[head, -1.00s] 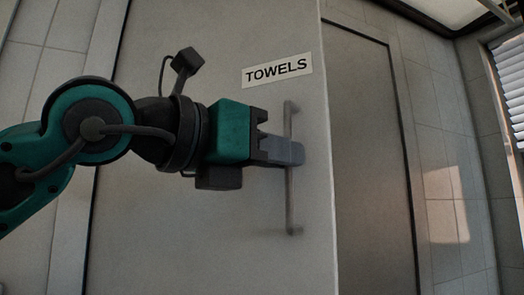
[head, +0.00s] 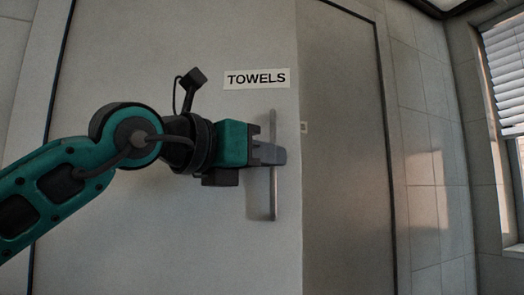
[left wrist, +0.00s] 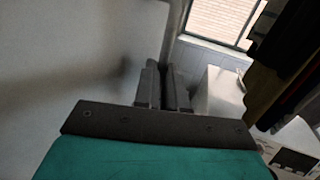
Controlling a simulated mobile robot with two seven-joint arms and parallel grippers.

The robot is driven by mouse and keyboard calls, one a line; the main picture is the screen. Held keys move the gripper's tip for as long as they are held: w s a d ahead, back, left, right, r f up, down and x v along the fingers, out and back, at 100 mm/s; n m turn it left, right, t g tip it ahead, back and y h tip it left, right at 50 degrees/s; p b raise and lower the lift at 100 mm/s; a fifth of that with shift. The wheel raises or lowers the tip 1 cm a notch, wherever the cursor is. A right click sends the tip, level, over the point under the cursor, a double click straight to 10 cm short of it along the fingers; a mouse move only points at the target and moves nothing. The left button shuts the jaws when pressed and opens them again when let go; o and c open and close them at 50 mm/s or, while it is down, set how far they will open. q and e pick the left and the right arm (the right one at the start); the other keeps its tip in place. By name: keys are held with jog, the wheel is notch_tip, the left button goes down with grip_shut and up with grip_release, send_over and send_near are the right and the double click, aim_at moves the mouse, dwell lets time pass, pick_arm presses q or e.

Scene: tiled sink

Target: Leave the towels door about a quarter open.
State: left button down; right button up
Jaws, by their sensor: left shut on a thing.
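The towels door (head: 150,240) is a large pale panel with a black-lettered TOWELS sign (head: 257,78) near its right edge. Its handle (head: 273,205) is a thin upright grey bar below the sign. My left gripper (head: 275,155) reaches in from the left, with its fingers shut around the middle of the bar. A darker panel or recess lies right of the door's edge; how far the door stands open is hard to tell. My right gripper is out of view.
The darker surface (head: 347,170) ends at a dark frame line, with a tiled wall (head: 425,130) beyond. A window with blinds (head: 505,90) is at far right. The left wrist view shows dark hanging shapes (left wrist: 290,60) and a white object (left wrist: 220,95) at right.

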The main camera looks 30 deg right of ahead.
pick_arm(q)
jog(key=shift+s+d, duration=0.3)
jog(key=shift+s, duration=0.1)
jog(key=c, duration=1.2)
grip_release()
jog(key=shift+d, duration=0.15)
jog(key=shift+w, duration=0.1)
jog(key=b+v, duration=0.2)
jog(key=v, duration=1.1)
